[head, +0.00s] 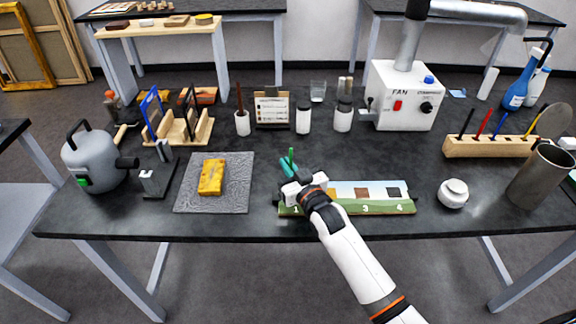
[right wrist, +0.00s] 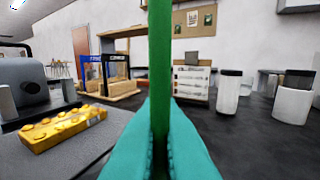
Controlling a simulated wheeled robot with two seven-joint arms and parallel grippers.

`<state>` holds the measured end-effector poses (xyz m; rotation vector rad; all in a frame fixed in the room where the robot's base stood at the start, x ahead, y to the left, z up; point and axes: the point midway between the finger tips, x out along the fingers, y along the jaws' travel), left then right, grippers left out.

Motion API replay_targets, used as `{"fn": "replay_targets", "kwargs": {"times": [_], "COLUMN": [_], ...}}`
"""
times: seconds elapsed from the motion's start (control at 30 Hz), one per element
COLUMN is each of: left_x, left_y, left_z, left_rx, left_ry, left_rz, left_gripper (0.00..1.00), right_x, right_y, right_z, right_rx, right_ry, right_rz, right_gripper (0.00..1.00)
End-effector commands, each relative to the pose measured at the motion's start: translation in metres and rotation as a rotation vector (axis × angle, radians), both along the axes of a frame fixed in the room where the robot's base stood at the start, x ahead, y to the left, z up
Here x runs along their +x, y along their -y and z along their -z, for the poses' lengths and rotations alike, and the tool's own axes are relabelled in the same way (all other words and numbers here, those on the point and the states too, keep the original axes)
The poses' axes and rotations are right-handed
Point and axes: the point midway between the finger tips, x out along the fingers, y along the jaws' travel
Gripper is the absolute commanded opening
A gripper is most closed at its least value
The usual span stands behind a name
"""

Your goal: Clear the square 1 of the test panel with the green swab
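The green swab (head: 291,158) stands roughly upright in my right gripper (head: 288,170), whose teal fingers are shut on it. In the right wrist view the swab (right wrist: 160,70) rises between the two teal fingers. The test panel (head: 365,208) is a long strip at the front of the table, with numbers along its green front edge and colored squares. Squares 3 and 4 show as brown and dark patches. My right gripper and wrist are over the panel's left end and hide most of square 1. Whether the swab touches the panel cannot be seen. My left gripper is not in view.
A gold fragment (head: 212,177) lies on a grey mat (head: 240,190) to the left. A white jar (head: 453,193) stands right of the panel. Behind are white bottles (head: 343,115), a fan box (head: 402,95) and a wooden swab rack (head: 490,147). A metal cup (head: 540,178) stands far right.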

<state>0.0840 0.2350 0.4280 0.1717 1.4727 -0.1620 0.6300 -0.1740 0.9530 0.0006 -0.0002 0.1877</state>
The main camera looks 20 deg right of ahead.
Motion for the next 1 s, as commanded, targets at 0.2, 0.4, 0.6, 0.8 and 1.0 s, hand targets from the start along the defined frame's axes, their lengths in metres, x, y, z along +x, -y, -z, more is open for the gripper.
{"fn": "replay_targets", "kwargs": {"times": [0.2, 0.4, 0.6, 0.8, 1.0], "left_x": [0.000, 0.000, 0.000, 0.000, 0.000], "left_y": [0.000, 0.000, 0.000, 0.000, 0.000], "left_z": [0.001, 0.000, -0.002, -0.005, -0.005], "left_rx": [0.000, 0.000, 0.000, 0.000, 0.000], "left_ry": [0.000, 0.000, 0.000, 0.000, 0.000], "left_rz": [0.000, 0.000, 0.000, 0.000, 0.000], "left_gripper": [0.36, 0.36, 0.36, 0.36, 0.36], "right_x": [0.000, 0.000, -0.003, -0.007, -0.007], "right_y": [0.000, 0.002, 0.011, 0.023, 0.025], "right_z": [0.002, 0.002, 0.003, 0.003, 0.004], "right_rx": [0.000, -0.001, -0.003, -0.002, -0.002], "right_ry": [0.000, -0.001, -0.001, -0.002, -0.003], "right_rz": [0.000, 0.000, 0.001, 0.001, 0.001], "right_gripper": [0.00, 0.00, 0.00, 0.00, 0.00]}}
